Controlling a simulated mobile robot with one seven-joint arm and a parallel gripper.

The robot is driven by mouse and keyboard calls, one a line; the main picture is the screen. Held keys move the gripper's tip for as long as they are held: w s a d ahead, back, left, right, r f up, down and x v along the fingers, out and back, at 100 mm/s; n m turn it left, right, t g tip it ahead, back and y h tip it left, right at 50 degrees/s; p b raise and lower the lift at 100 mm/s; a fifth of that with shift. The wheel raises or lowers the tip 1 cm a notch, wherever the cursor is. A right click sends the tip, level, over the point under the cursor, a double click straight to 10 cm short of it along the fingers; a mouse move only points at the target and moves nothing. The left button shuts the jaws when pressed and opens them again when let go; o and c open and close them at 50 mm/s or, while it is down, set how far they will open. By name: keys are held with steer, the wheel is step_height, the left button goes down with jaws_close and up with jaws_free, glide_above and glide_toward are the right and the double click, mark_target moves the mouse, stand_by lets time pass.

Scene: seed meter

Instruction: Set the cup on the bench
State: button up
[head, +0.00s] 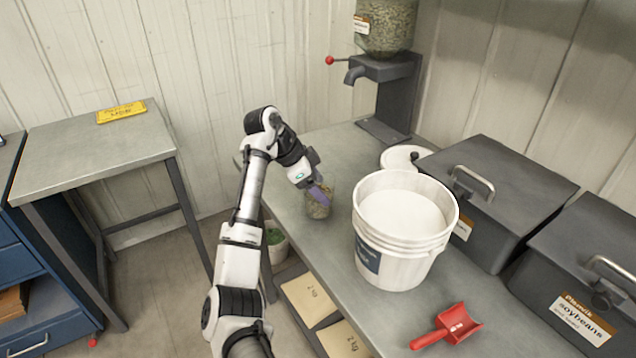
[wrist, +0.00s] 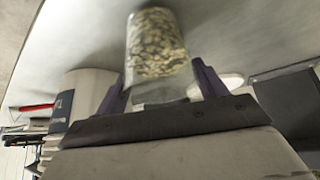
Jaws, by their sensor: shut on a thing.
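The cup (head: 318,207) is clear and filled with pale seeds. My gripper (head: 319,192) is shut on it, with purple fingers on either side. In the wrist view the cup (wrist: 156,45) shows between the two fingers. The grey bench (head: 345,160) runs along the wall, and the cup is over its left part, left of the white bucket. Whether the cup's base touches the bench top or is just above it I cannot tell.
The open white bucket (head: 392,262) stands close right of the cup. A round white lid (head: 402,157) lies behind it, near the seed dispenser (head: 385,70). Dark bins (head: 495,190) line the right side. A red scoop (head: 450,327) lies in front. A separate table (head: 95,150) stands left.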

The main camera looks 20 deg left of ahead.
steer(key=shift+f, duration=0.2)
steer(key=o, duration=1.2)
steer(key=shift+c, duration=0.2)
steer(key=b+v, duration=0.2)
steer(key=v, duration=1)
steer(key=shift+r, duration=0.2)
